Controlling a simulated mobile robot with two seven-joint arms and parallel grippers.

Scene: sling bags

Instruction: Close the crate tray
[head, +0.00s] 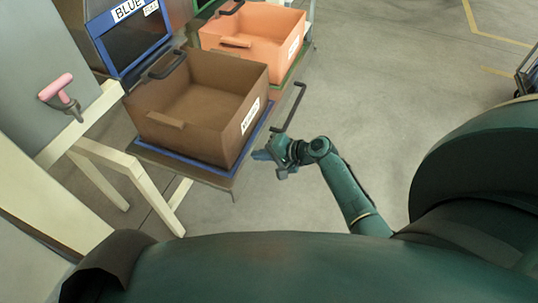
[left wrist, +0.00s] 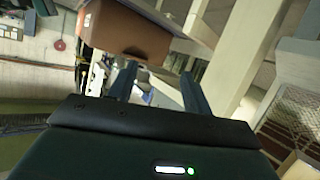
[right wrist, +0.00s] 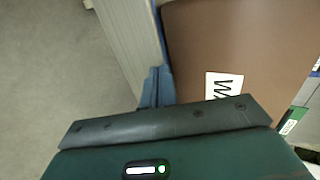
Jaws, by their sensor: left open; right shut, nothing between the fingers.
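The tray (head: 208,176) is a grey platform with a blue edge, sticking out from the rack. A brown crate (head: 242,128) with a white label stands on it. A dark bar handle (head: 291,108) juts out from the tray's right side. My right gripper (head: 263,155) appears beside the tray's lower right edge, near the handle's lower end; contact cannot be told. In the right wrist view its fingers (right wrist: 156,86) are together and empty, beside the brown crate (right wrist: 240,45). My left gripper (left wrist: 160,88) is open and empty, with a brown crate (left wrist: 125,32) beyond it; it is outside the head view.
An orange crate (head: 262,58) stands on a green-edged tray behind the brown one. A blue-framed bin (head: 135,42) labelled BLUE is at upper left. A cream frame (head: 110,163) and a pink-handled tool (head: 59,88) are at left.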

